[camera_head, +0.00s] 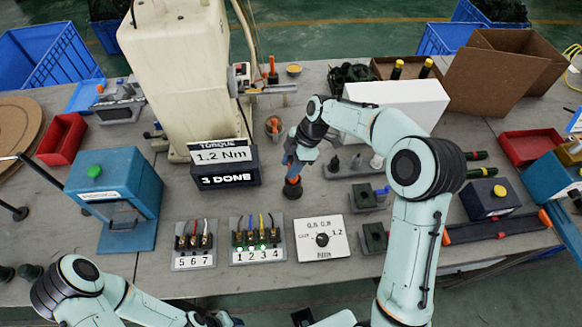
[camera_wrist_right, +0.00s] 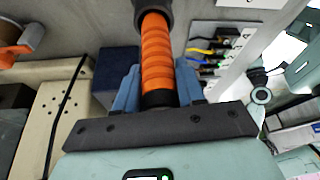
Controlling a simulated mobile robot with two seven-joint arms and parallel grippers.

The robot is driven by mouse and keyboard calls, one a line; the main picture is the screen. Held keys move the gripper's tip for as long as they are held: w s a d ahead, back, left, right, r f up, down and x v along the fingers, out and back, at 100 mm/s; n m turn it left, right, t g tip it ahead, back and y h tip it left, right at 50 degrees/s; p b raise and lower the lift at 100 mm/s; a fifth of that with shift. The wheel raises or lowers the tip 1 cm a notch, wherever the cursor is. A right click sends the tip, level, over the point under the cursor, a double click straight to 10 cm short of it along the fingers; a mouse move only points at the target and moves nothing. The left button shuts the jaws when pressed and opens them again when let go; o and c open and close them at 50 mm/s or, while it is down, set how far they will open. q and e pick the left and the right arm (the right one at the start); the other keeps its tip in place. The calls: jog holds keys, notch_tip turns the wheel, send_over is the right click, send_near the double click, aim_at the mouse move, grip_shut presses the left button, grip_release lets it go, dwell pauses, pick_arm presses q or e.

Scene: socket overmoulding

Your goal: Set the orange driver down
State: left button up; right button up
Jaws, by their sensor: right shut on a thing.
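The orange driver (camera_wrist_right: 157,55) has a ribbed orange handle with black at both ends. My right gripper (camera_head: 292,164) is shut on it, its blue fingers on either side of the handle in the right wrist view. In the head view the driver (camera_head: 293,181) points down, roughly upright, just right of the torque display (camera_head: 225,166). Its dark lower end is at or close above the grey bench (camera_head: 255,205); I cannot tell whether it touches. The left arm comes in at the bottom left, but its gripper is not clearly in view.
Terminal blocks marked 5 6 7 (camera_head: 194,244) and 1 2 3 4 (camera_head: 258,240), with coloured wires, lie in front. A white dial panel (camera_head: 321,238) is to their right. A grey rack (camera_head: 350,166) stands right of the driver. A blue press (camera_head: 115,205) is at left.

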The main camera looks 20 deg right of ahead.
jog(key=shift+f, duration=0.85)
jog(key=shift+f, duration=0.15)
jog(key=o, duration=1.2)
jog(key=shift+c, duration=0.2)
jog(key=shift+r, duration=0.25)
jog(key=v, duration=1.1)
jog(key=shift+d+r+p, duration=0.15)
jog(key=shift+r+p, duration=0.25)
jog(key=shift+p, duration=0.05)
